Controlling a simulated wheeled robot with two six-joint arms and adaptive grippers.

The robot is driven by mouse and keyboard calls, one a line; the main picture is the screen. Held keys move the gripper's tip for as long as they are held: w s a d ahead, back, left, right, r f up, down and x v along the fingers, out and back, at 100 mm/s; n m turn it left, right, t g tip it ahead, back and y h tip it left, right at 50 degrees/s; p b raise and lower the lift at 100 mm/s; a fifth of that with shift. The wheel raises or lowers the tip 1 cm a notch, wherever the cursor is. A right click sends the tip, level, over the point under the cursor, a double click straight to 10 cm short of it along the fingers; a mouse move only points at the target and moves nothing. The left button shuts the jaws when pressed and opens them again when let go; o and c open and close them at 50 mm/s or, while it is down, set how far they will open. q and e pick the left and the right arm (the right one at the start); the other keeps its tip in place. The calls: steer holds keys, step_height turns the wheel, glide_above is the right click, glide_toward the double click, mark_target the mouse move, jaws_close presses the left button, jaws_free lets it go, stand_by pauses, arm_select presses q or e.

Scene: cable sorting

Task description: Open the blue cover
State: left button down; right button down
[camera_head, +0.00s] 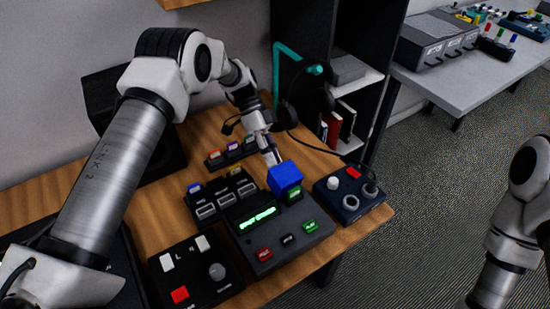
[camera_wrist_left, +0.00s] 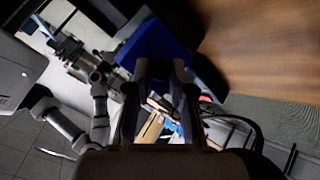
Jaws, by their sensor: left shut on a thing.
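The blue cover (camera_head: 285,177) sits at the back right corner of a dark box with a green display (camera_head: 257,218). It stands tilted up above a green button (camera_head: 294,194). My left gripper (camera_head: 273,158) reaches down to the cover from behind and is shut on it. In the left wrist view the blue cover (camera_wrist_left: 158,46) is at the fingertips (camera_wrist_left: 160,68), which partly hide it. In the head view my right arm shows at the right edge, its gripper out of frame. A small blurred arm end in the wrist view may be it.
A dark blue box with knobs (camera_head: 350,196) stands close on the right. A black panel with a red button (camera_head: 195,272) is at the front left. Connector blocks (camera_head: 221,197) are to the left. A headset on a teal stand (camera_head: 290,75) is behind.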

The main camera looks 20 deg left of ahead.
arm_select(q)
steer(key=shift+w+a+f+b, duration=0.15)
steer(key=shift+a+f+b, duration=0.1)
steer(key=shift+f+b, duration=0.15)
steer(key=shift+w+a+f+b, duration=0.1)
steer(key=shift+a+f+b, duration=0.15)
steer(key=shift+f, duration=0.2)
steer(key=c, duration=1)
jaws_free()
steer(key=shift+w+f, duration=0.1)
steer(key=shift+d, duration=0.1)
steer(key=v, duration=1.2)
steer(key=shift+c, duration=0.2)
